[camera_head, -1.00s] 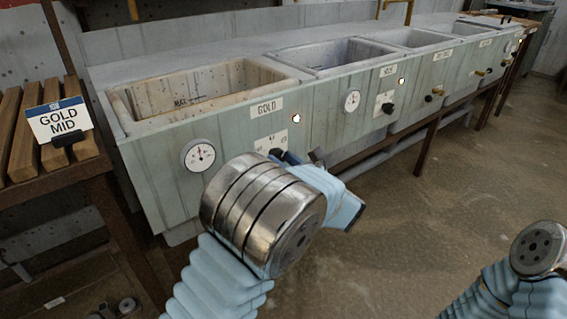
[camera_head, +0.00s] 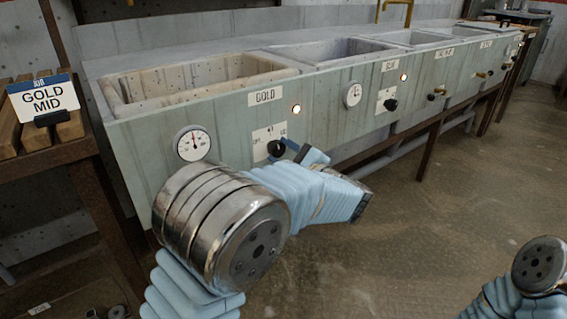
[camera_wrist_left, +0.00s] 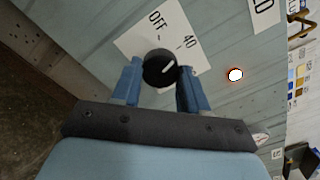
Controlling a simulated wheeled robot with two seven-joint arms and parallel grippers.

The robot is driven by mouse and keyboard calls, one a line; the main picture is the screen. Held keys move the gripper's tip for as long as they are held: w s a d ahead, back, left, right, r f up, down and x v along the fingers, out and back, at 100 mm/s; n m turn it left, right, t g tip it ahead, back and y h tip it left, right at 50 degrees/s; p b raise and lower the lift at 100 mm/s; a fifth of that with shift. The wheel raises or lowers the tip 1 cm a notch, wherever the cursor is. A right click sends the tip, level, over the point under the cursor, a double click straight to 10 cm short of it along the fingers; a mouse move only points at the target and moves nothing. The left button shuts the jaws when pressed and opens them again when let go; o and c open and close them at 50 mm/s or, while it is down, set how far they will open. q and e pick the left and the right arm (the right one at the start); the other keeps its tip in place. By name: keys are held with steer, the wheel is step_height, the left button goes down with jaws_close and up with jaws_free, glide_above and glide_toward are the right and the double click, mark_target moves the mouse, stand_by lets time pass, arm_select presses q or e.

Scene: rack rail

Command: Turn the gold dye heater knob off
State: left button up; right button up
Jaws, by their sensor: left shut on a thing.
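The gold dye heater knob (camera_head: 276,148) is black and round, on a white dial plate (camera_head: 262,135) under the GOLD label (camera_head: 264,96). In the left wrist view the knob (camera_wrist_left: 158,68) sits between the blue fingers of my left gripper (camera_wrist_left: 159,82), which is shut on it. Its white pointer aims right, near the 40 mark and away from OFF. The left gripper also shows at the knob in the head view (camera_head: 287,150). A lamp (camera_head: 296,108) beside the plate glows. My right gripper is out of view; only part of that arm shows.
The gold vat (camera_head: 190,85) has a round gauge (camera_head: 192,143) left of the knob. Further vats with black and brass knobs run along the rail to the right. A wooden rack with a GOLD MID sign (camera_head: 43,97) stands left. The floor on the right is clear.

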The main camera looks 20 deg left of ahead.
arm_select(q)
steer(key=n+b, duration=0.2)
steer(key=shift+f+n, duration=0.35)
steer(key=shift+n, duration=0.05)
steer(key=shift+r+n+b, duration=0.1)
steer(key=shift+n+b, duration=0.65)
steer(key=shift+n, duration=0.05)
steer(key=shift+r+n, duration=0.1)
steer(key=shift+n, duration=0.8)
steer(key=shift+r+n, duration=0.1)
steer(key=shift+n, duration=1.1)
steer(key=o, duration=1.1)
steer(key=shift+c, duration=0.2)
steer(key=shift+d, duration=0.1)
